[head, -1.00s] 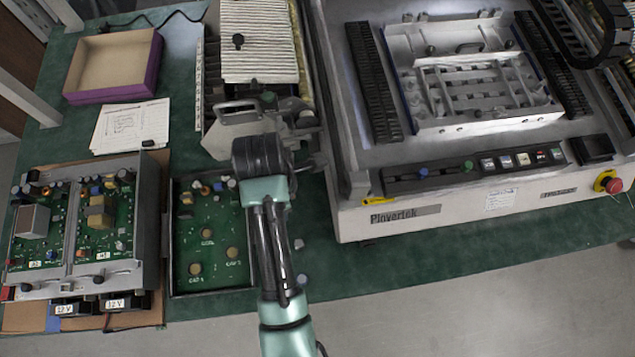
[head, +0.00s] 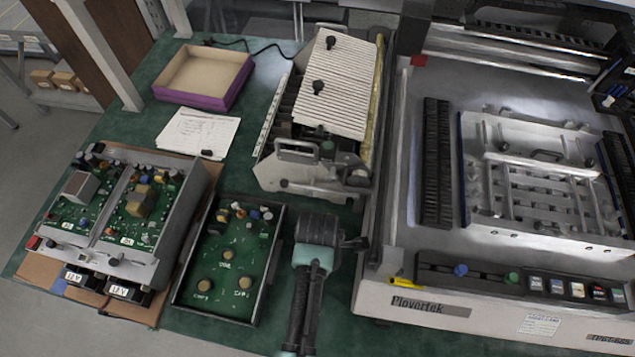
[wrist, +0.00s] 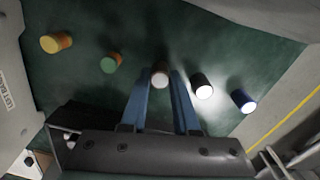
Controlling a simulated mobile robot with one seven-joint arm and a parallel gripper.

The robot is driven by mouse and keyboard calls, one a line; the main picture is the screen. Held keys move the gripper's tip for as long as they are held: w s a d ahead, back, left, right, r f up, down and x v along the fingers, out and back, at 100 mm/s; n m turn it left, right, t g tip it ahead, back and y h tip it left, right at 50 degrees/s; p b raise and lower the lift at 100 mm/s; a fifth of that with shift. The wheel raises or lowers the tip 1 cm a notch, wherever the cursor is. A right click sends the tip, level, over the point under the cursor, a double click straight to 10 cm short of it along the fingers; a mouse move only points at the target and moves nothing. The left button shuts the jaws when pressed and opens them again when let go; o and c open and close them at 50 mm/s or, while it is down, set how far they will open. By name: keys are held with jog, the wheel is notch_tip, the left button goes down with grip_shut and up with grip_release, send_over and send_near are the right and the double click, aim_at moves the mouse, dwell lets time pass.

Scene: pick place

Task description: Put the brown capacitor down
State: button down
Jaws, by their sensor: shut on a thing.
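The brown capacitor (wrist: 160,73), with a pale end, sits between the two blue fingertips of my gripper (wrist: 162,84) in the wrist view. The fingers are shut on it, above or at the green table mat; I cannot tell whether it touches the mat. In the head view my gripper (head: 318,230) is over the mat between the green board tray and the white machine. Its fingertips and the capacitor are hidden there.
In the wrist view an orange part (wrist: 56,42), a green part (wrist: 110,63), a white-topped part (wrist: 203,87) and a blue part (wrist: 243,100) stand around. The board tray (head: 178,296) is left, the machine (head: 440,312) right, a slatted fixture (head: 312,172) behind.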

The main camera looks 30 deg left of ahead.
jog(key=shift+f, duration=0.2)
jog(key=c, duration=0.7)
grip_release()
jog(key=shift+o, duration=0.2)
notch_tip(320, 180, up, 12)
jog(key=shift+r+p, duration=0.15)
jog(key=shift+p, duration=0.3)
jog(key=shift+w, duration=0.1)
